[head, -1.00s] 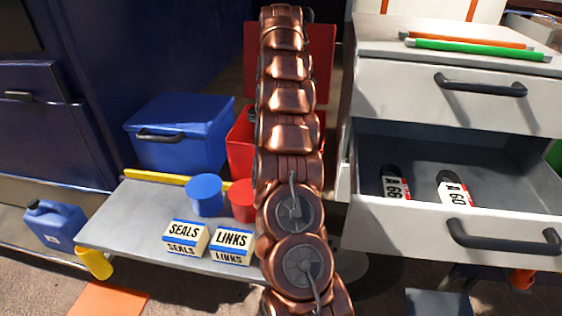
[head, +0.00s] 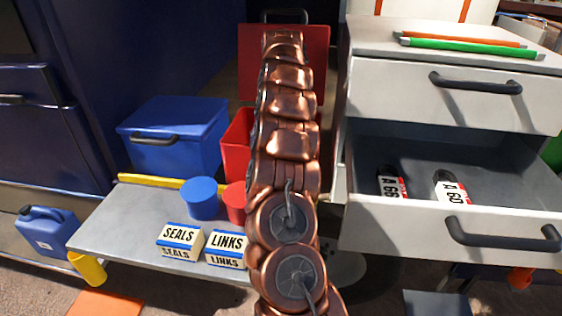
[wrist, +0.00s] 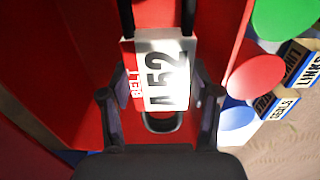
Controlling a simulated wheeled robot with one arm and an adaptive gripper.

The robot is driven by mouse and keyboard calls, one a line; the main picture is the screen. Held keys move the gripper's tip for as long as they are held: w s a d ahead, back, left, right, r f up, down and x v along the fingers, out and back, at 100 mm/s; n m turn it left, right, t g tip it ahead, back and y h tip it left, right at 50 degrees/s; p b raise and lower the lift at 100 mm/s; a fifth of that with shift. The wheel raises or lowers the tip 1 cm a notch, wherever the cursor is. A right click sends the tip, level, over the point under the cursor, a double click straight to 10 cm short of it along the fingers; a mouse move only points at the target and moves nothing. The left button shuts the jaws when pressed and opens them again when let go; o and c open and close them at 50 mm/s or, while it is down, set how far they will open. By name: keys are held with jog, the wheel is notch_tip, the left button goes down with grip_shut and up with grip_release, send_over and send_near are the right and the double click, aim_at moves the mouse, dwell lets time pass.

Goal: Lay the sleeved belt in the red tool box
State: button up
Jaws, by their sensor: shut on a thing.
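In the wrist view my gripper (wrist: 160,94) is shut on the sleeved belt, whose white sleeve (wrist: 153,75) reads "BELT A 52". Black belt ends show above and below the sleeve. Red surfaces of the tool box (wrist: 75,60) lie behind and around it; the belt's height above the floor of the box is unclear. In the head view the red tool box (head: 236,145) stands behind my arm with its red lid (head: 315,60) raised. My arm hides much of the box, and my gripper and the held belt are hidden there.
A blue box (head: 172,140) stands left of the red one. A low grey bench (head: 125,222) holds blue and red round pieces and the SEALS (head: 180,240) and LINKS (head: 226,247) boxes. At right, an open drawer (head: 400,225) holds two other sleeved belts, A 66 (head: 391,186) and A 60 (head: 452,190).

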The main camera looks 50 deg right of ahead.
notch_tip(320, 180, down, 11)
jog(key=p, duration=0.3)
jog(key=shift+f, duration=0.2)
jog(key=shift+f+b, duration=0.35)
jog(key=shift+f, duration=0.25)
jog(key=o, duration=1.3)
